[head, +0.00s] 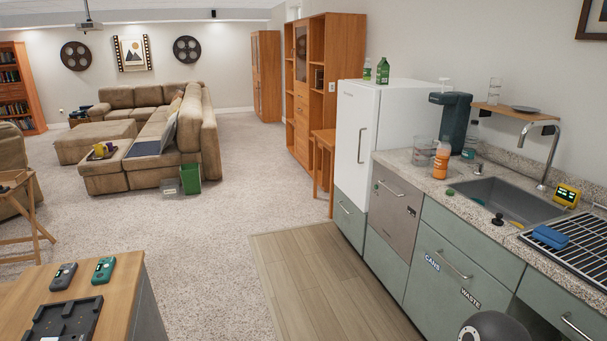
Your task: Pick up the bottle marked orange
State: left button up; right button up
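An orange bottle (441,162) with a pale top stands upright on the speckled counter (408,160), left of the sink. Its label is too small to read. A wide clear container (425,150) stands just behind it to the left, and a dark teal appliance (455,118) stands behind it to the right. Neither of my grippers is in view, and nothing is touching the bottle.
A blue sponge (550,237) lies on the drying rack (580,248). Green bottles (382,71) stand on the white fridge (375,135). The wooden floor (320,285) before the cabinets is clear.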

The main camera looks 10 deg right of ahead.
aim_at(444, 148)
jog(key=z, duration=0.2)
jog(key=i, duration=1.4)
jog(key=z, duration=0.55)
jog(key=i, duration=1.9)
jog(key=z, duration=0.3)
